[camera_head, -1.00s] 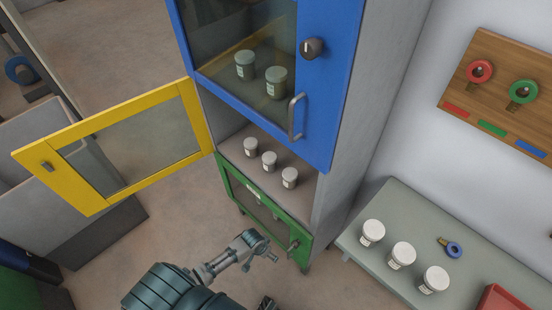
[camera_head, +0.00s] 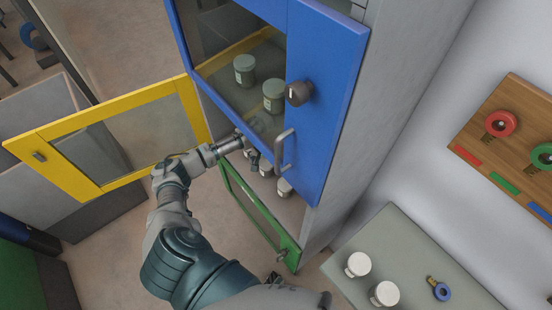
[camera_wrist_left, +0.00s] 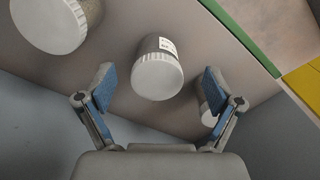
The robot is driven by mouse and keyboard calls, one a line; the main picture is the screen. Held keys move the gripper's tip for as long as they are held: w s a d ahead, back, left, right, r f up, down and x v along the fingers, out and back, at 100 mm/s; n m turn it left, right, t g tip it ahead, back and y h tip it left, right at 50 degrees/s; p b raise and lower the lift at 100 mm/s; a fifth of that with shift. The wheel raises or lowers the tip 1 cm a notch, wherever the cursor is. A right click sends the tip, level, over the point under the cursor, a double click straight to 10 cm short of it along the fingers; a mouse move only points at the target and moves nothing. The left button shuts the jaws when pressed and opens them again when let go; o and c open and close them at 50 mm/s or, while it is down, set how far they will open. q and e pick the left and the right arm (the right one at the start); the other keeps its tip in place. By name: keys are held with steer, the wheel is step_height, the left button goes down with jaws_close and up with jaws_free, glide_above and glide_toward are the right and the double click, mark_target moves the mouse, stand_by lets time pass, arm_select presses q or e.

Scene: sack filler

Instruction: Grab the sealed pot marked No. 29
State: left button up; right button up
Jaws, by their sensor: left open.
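Small white-lidded pots stand on the open middle shelf of the cabinet. In the head view one pot (camera_head: 267,168) is partly hidden behind my left gripper and another pot (camera_head: 285,187) is to its right. My left gripper (camera_head: 254,158) reaches into this shelf space, open and empty. In the left wrist view a pot (camera_wrist_left: 158,75) lies between the spread fingers, not gripped. Its label is partly seen and its number is unreadable. A second pot (camera_wrist_left: 55,22) is at upper left. A third pot (camera_wrist_left: 207,112) is partly hidden by the right finger. My right gripper is not in view.
The yellow door (camera_head: 110,108) stands open at left. The blue door (camera_head: 327,95) above is shut, with two pots (camera_head: 258,82) behind its glass. The green door (camera_head: 282,243) is below. More pots (camera_head: 358,265) and a blue-ringed key (camera_head: 440,290) are on the side table (camera_head: 400,240).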

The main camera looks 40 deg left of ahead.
mark_target(264, 162)
arm_select(q)
steer(key=shift+w+a+f, duration=0.4)
steer(key=shift+w, duration=0.15)
steer(key=shift+w+a+f, duration=0.35)
steer(key=shift+w+f, duration=0.05)
steer(key=shift+w, duration=0.15)
steer(key=shift+s+f, duration=0.15)
steer(key=shift+f, duration=0.2)
steer(key=f, duration=0.1)
steer(key=d+f, duration=0.1)
steer(key=f, duration=0.2)
steer(key=shift+d+f+b, duration=0.2)
steer(key=shift+d+b, duration=0.15)
steer(key=shift+f, duration=0.3)
steer(key=shift+a, duration=0.4)
steer(key=shift+c, duration=0.6)
steer(key=shift+a+f, duration=0.1)
steer(key=c, duration=0.8)
steer(key=shift+c, duration=0.7)
steer(key=shift+d, duration=0.25)
